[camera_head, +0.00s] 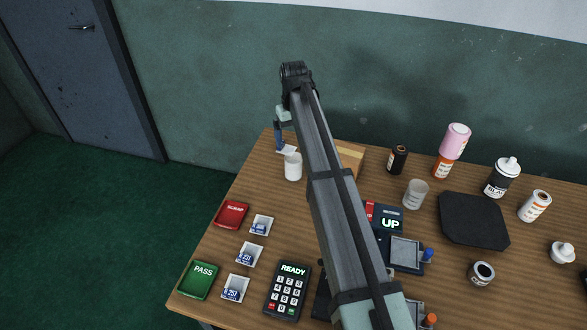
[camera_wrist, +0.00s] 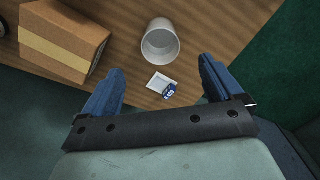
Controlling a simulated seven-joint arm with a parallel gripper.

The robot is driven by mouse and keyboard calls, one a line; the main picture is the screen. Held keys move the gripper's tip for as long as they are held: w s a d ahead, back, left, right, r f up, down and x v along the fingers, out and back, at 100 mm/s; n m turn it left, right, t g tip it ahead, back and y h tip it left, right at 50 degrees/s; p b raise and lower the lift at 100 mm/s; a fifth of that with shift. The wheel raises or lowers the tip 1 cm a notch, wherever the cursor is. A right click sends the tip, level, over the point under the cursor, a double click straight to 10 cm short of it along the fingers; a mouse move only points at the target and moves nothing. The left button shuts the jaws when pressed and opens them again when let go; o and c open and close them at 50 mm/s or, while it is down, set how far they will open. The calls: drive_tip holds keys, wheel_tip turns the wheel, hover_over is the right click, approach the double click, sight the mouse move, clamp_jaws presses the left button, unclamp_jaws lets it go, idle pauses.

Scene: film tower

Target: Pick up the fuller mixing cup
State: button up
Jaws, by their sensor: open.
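A white cup (camera_head: 293,166) stands upright near the far left edge of the table. It also shows in the wrist view (camera_wrist: 160,42), its round mouth toward the camera and its inside pale grey; its fill level cannot be told. A second, translucent grey-white cup (camera_head: 415,194) stands right of my arm; its contents are unclear. My gripper (camera_wrist: 162,66) is open and empty, its two blue fingers spread on either side below the white cup in the wrist view. In the head view one blue finger (camera_head: 278,138) shows behind the cup.
A small white tray with a blue label (camera_wrist: 162,85) lies beside the cup. A cardboard box (camera_wrist: 62,36) is close to the left finger. Bottles, a black mat (camera_head: 473,221), a keypad (camera_head: 287,290) and red (camera_head: 232,214) and green (camera_head: 199,280) pads occupy the table.

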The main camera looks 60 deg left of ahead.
sight(293, 165)
drive_tip(key=f, duration=1.3)
drive_tip(key=shift+a, duration=0.2)
drive_tip(key=shift+r, duration=0.1)
drive_tip(key=c, duration=1.1)
drive_tip(key=shift+r, duration=0.2)
drive_tip(key=shift+c, duration=0.3)
